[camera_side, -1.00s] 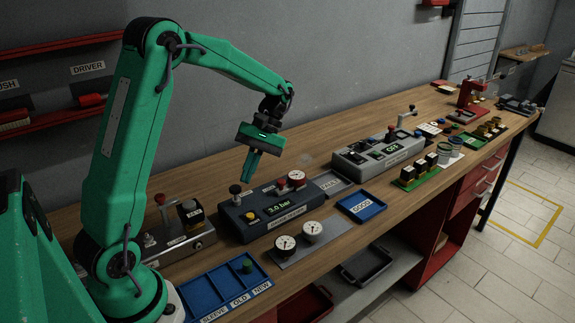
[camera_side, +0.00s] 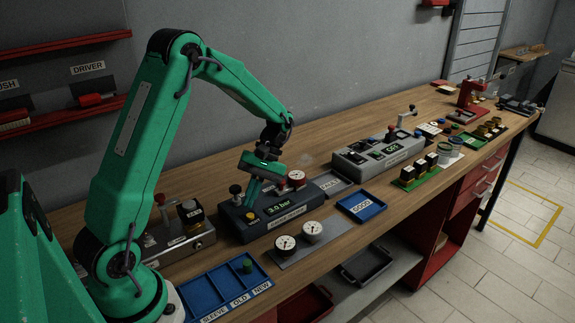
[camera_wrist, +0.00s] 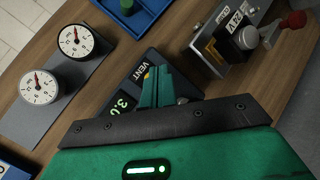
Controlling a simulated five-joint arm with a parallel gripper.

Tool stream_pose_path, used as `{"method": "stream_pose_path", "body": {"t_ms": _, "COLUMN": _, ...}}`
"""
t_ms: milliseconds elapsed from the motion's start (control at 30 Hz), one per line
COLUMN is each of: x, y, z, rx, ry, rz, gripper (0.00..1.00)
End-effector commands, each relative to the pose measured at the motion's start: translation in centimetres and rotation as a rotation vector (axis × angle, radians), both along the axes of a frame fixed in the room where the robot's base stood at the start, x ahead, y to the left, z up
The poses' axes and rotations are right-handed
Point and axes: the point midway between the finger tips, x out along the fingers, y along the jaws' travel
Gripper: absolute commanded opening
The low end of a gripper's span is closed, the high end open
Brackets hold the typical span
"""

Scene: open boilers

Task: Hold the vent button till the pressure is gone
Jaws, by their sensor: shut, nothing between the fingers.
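The dark boiler test unit (camera_side: 232,226) stands on the bench, with a lit green display (camera_side: 280,208) reading 3.0 bar. The yellow vent button (camera_side: 250,215) is on its top at the left. My gripper (camera_side: 249,204) is shut and empty, its fingers pointing down just above or at the button. In the wrist view the shut fingertips (camera_wrist: 155,72) lie beside the VENT label (camera_wrist: 139,76) and mostly hide the button. I cannot tell whether they touch it. A gauge (camera_side: 296,176) sits on the unit's back right.
A black knob (camera_side: 235,189) stands left of my fingers. Two loose gauges (camera_side: 285,243) (camera_side: 312,229) lie on a grey plate in front. A blue sorting tray (camera_side: 205,292), a GOOD tray (camera_side: 372,213) and a metal unit (camera_side: 203,240) are nearby.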

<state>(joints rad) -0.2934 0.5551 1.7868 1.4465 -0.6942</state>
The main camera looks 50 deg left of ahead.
Motion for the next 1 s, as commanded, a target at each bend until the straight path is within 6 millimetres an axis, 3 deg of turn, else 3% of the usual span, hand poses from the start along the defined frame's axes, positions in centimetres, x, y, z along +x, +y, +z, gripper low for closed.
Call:
{"method": "stream_pose_path", "body": {"t_ms": 300, "x": -0.02, "y": -0.01, "z": -1.19, "rx": 0.0, "ry": 0.0, "rz": 0.0, "gripper": 0.0}}
{"method": "stream_pose_path", "body": {"t_ms": 1000, "x": -0.02, "y": -0.01, "z": -1.19, "rx": 0.0, "ry": 0.0, "rz": 0.0, "gripper": 0.0}}
